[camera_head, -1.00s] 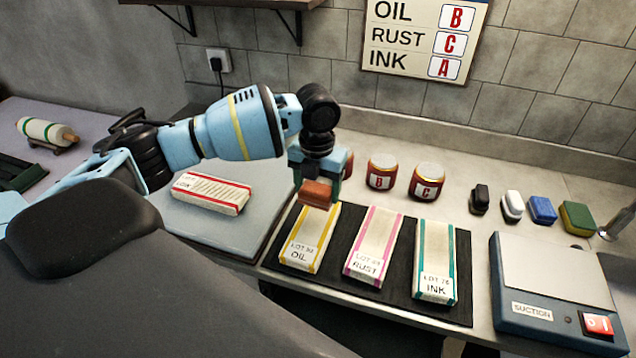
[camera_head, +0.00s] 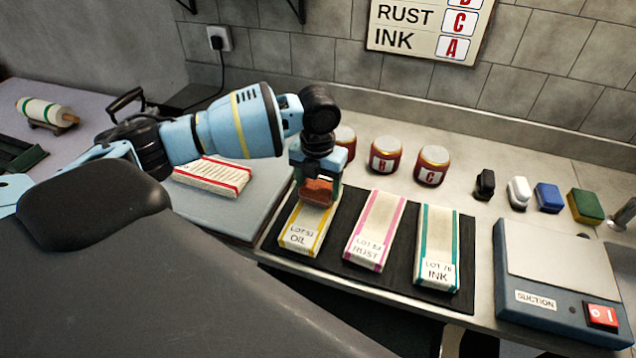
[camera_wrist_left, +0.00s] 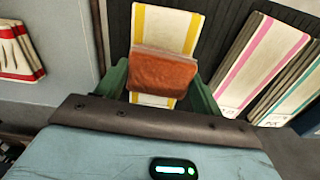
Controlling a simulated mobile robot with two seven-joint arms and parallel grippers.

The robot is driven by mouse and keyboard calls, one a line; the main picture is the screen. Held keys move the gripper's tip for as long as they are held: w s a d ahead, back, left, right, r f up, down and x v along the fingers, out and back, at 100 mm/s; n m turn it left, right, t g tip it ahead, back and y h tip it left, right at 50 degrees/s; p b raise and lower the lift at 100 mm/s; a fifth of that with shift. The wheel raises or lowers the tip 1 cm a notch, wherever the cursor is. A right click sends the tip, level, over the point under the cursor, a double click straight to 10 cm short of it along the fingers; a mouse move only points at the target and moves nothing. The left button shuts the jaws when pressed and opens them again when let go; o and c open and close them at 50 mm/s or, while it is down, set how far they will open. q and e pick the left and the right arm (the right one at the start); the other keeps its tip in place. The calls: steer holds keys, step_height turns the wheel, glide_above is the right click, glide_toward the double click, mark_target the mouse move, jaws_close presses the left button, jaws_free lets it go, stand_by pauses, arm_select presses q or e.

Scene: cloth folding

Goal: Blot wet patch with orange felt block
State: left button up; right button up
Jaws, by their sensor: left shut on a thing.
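The orange felt block (camera_head: 317,191) is held in my left gripper (camera_head: 318,188), which is shut on it. In the left wrist view the block (camera_wrist_left: 164,72) sits between the green fingers of my left gripper (camera_wrist_left: 162,82). It covers the middle of the yellow-striped OIL cloth (camera_head: 303,236), which also shows in the left wrist view (camera_wrist_left: 166,28). I cannot tell whether block and cloth touch. No wet patch can be made out; the block hides part of the cloth. My right gripper is not in view.
The pink-striped RUST cloth (camera_head: 375,231) and teal-striped INK cloth (camera_head: 437,247) lie to the right on the black mat (camera_head: 400,259). Jars (camera_head: 387,156) stand behind. Several small blocks (camera_head: 547,198) and the suction unit (camera_head: 552,257) are at right. A red-striped cloth (camera_head: 213,176) lies at left.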

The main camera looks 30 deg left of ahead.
arm_select(q)
steer(key=shift+f, duration=0.6)
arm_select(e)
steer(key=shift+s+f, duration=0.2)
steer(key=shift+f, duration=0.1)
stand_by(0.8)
arm_select(q)
steer(key=shift+r+p, duration=0.8)
steer(key=shift+r, duration=2.8)
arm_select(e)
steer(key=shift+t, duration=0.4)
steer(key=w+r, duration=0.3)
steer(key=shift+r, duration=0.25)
arm_select(q)
steer(key=shift+f, duration=0.1)
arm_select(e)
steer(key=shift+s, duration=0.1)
